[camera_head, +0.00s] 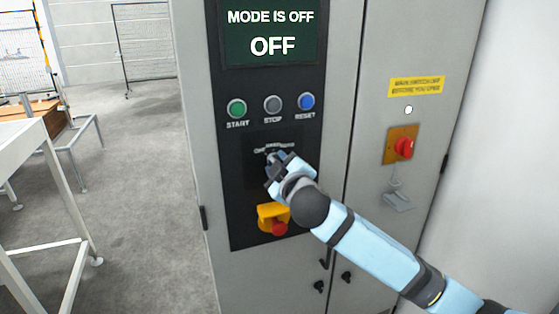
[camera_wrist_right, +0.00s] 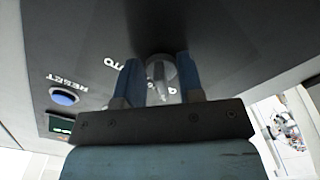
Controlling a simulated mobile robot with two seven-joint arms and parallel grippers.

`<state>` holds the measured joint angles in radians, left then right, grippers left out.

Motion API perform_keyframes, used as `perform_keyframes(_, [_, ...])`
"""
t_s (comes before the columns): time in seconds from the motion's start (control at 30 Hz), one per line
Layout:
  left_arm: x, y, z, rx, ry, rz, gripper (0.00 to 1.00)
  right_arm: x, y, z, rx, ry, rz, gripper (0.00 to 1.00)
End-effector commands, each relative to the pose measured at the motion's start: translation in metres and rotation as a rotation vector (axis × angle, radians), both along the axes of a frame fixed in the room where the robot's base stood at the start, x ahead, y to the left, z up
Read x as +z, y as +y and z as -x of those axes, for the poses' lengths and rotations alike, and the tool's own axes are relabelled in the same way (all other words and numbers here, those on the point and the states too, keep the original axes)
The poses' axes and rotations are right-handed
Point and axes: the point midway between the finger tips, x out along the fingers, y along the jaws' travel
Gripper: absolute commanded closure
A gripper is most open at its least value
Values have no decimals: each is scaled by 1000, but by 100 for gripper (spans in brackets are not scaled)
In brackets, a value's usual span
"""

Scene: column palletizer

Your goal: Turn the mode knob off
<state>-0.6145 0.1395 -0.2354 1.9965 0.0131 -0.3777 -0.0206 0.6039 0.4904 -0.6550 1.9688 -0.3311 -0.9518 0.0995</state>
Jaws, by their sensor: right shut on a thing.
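The mode knob (camera_wrist_right: 161,72) is a small grey knob on the dark control panel (camera_head: 285,80). In the right wrist view it sits between the two blue fingers of my right gripper (camera_wrist_right: 160,80), which is shut on it. In the head view my right gripper (camera_head: 277,160) reaches the panel from the lower right and mostly hides the knob and part of its printed labels. The display (camera_head: 270,35) above reads "MODE IS OFF" and "OFF". My left gripper is not in view.
Green start (camera_head: 237,108), grey stop (camera_head: 273,104) and blue reset (camera_head: 307,101) buttons sit above the knob. A red emergency button (camera_head: 279,228) in a yellow housing is just below my gripper. A red rotary switch (camera_head: 404,147) is on the right door.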

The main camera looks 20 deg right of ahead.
Motion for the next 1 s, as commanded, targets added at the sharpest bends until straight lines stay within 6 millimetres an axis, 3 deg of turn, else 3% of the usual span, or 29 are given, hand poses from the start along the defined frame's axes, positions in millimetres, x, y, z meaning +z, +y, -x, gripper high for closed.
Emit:
perform_keyframes(0.57, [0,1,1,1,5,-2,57,1,-1,0,-1,-3,31,89])
perform_keyframes(0.6, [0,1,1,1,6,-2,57,1,-1,0,-1,-3,31,56])
perform_keyframes(0.67, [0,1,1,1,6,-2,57,1,0,0,-1,-3,31,44])
perform_keyframes(1.0, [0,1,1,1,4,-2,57,0,0,3,1,-2,30,44])
